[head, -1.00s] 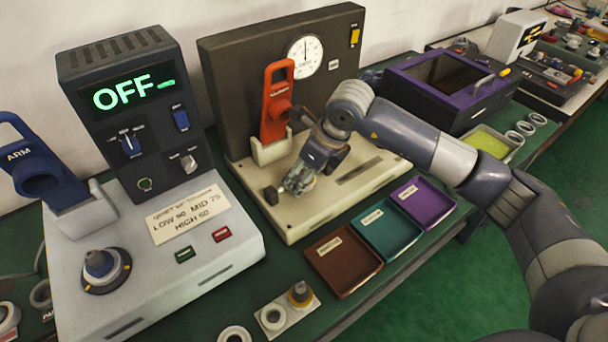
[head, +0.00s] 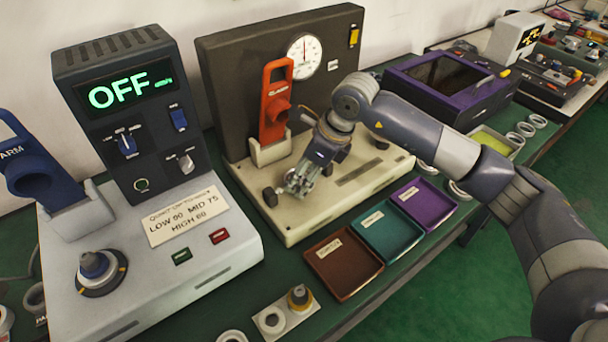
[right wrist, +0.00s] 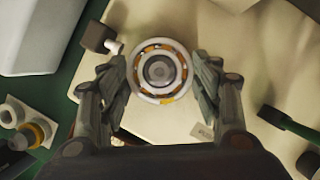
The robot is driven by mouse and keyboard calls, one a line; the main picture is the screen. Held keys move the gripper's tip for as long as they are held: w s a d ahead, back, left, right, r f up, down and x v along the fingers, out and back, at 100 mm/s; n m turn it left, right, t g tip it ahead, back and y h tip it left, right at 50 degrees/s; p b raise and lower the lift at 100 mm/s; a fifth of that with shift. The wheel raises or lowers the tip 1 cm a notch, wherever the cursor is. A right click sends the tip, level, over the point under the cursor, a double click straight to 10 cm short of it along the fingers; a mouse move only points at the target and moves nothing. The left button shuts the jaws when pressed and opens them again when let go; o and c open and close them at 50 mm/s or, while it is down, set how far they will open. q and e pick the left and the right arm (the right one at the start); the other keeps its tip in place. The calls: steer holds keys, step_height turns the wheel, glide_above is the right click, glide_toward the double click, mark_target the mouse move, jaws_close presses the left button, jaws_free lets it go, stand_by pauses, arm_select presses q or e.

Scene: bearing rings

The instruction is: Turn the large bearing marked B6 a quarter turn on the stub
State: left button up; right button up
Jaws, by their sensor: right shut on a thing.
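The large bearing (right wrist: 160,71) shows in the right wrist view as a pale ring with orange-brown balls, around the round grey stub end at its centre. A yellow-orange mark sits on its lower rim; no B6 lettering is readable. My right gripper (right wrist: 160,82) is shut on the bearing, one finger on each side. In the head view my right gripper (head: 296,182) is over the front of the cream base (head: 345,195), and its fingers mostly hide the bearing and stub. My left gripper is not in view.
A red-orange handled tool (head: 275,110) stands in a holder behind my right gripper. A dark knob (head: 270,196) is close to its left. Brown (head: 343,262), teal (head: 387,231) and purple (head: 424,201) trays lie in front. The grey OFF control box (head: 150,225) stands at left.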

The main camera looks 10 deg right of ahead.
steer(key=shift+f, duration=0.1)
stand_by(0.3)
steer(key=shift+n+b, duration=0.45)
steer(key=shift+n, duration=0.25)
steer(key=shift+w+n+g, duration=0.1)
steer(key=shift+n+g, duration=0.3)
steer(key=shift+n, duration=0.1)
steer(key=shift+d+n+g+y+b, duration=0.1)
steer(key=shift+n+g+y+b, duration=0.2)
steer(key=shift+n+g+b, duration=0.65)
steer(key=shift+f+n+t, duration=0.1)
steer(key=shift+n+t, duration=0.25)
steer(key=shift+t, duration=0.1)
